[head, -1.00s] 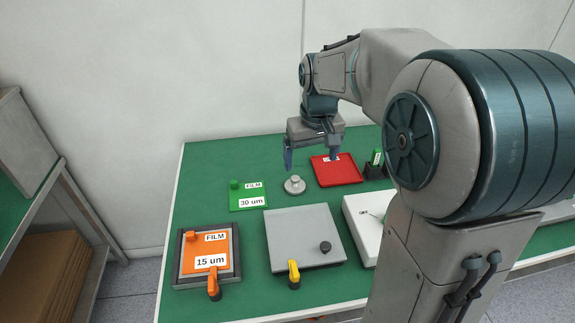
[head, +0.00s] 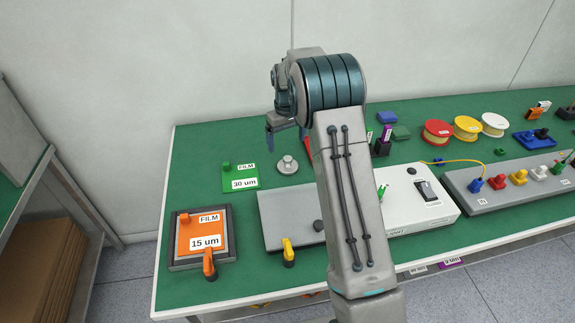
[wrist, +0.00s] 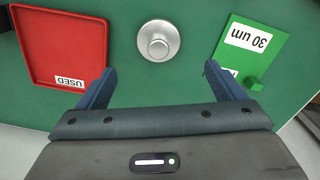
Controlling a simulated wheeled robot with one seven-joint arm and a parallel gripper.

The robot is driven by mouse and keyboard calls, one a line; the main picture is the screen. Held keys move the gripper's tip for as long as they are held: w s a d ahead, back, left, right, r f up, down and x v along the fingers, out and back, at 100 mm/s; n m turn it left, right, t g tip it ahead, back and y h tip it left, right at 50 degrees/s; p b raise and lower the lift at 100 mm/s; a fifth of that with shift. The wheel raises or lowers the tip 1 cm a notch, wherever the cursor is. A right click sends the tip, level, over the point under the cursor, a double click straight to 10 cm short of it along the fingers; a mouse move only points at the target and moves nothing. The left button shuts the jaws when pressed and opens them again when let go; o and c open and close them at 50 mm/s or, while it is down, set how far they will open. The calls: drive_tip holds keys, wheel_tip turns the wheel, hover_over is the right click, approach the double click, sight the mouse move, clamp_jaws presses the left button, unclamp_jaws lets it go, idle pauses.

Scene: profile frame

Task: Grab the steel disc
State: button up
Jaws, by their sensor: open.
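The steel disc (head: 287,165) is a small round silver piece with a knob on top. It lies flat on the green table mat, right of the green film card. In the wrist view the disc (wrist: 158,41) sits centred, ahead of and between my fingertips, apart from both. My gripper (wrist: 157,72) is open and empty, with its two blue fingers spread wide. In the head view my gripper (head: 286,135) hangs behind the disc, partly hidden by my own arm.
A green 30 um film card (head: 240,177) lies left of the disc. A red tray marked USED (wrist: 62,46) lies on its other side. A grey plate (head: 285,220) with a yellow clamp and an orange 15 um film frame (head: 203,232) are nearer. Several spools (head: 467,127) stand right.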

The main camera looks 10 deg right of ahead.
sight(287, 158)
wheel_tip(287, 158, down, 9)
drive_tip(key=shift+s+d+f+p, duration=0.1)
drive_tip(key=shift+d+p, duration=0.05)
drive_tip(key=shift+p, duration=0.75)
drive_tip(key=c, duration=1.4)
drive_tip(key=shift+o, duration=0.2)
drive_tip(key=shift+r, duration=0.6)
wheel_tip(287, 158, up, 3)
drive_tip(key=shift+b, duration=0.65)
drive_tip(key=s+d+r+b, duration=0.2)
drive_tip(key=s+d+r, duration=0.2)
drive_tip(key=s+r, duration=0.3)
drive_tip(key=s, duration=0.3)
drive_tip(key=shift+s+d, duration=0.2)
drive_tip(key=shift+s, duration=0.2)
